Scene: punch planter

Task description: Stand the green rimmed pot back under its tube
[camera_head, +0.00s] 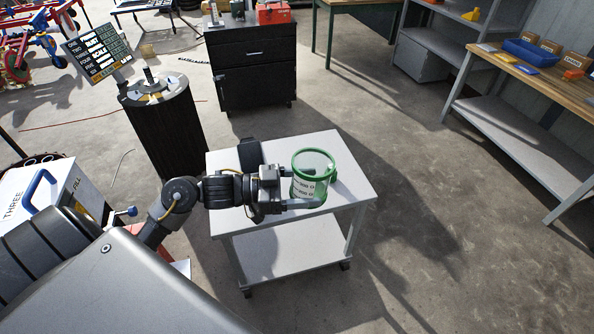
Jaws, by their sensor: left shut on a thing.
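The green rimmed pot (312,174) is a clear cylinder with a green rim, a green base and a label with dark print. It is upright at the white cart's top (347,160); I cannot tell whether it touches the surface. My left gripper (308,190) reaches in from the left and is shut on the pot, low on its side. Part of the pot's near side is hidden by the gripper's finger. My right gripper is not in view. I cannot make out a tube for this pot.
A white box marked THREE (45,197) with a blue handle stands at the left. A black drum (165,125) with a sign behind it and a black cabinet (250,70) stand at the back. Workbenches (520,125) line the right. The floor right of the cart is clear.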

